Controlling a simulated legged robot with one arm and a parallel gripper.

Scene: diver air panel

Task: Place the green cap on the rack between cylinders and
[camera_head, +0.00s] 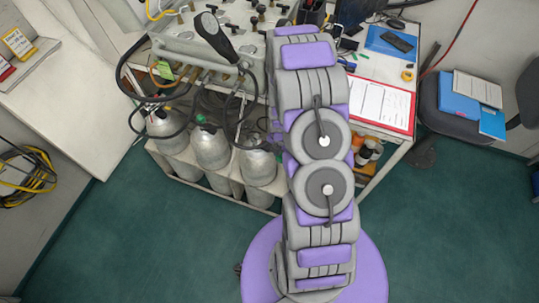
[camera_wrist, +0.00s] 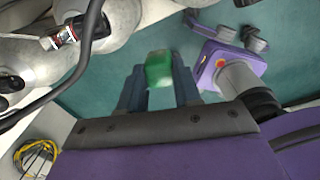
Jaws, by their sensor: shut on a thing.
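The green cap (camera_wrist: 159,68) is between the two dark fingers of my gripper (camera_wrist: 159,85) in the wrist view. My gripper is shut on it, and the green floor shows below. Three grey cylinders, left (camera_head: 166,128), middle (camera_head: 210,148) and right (camera_head: 258,166), stand upright in the white rack (camera_head: 188,174) in the head view. A small green spot (camera_head: 200,118) shows at the top of the middle cylinder; I cannot tell what it is. Pale cylinder surfaces (camera_wrist: 118,22) also show at the upper left of the wrist view. My gripper is not discernible in the head view.
Black hoses (camera_head: 135,75) loop over the cylinder tops from the air panel (camera_head: 190,35). A dark hose (camera_wrist: 75,65) crosses the wrist view's left side. A cart with a red-edged clipboard (camera_head: 383,104) and a chair (camera_head: 445,110) stand to the right. Green floor (camera_head: 440,220) is open in front.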

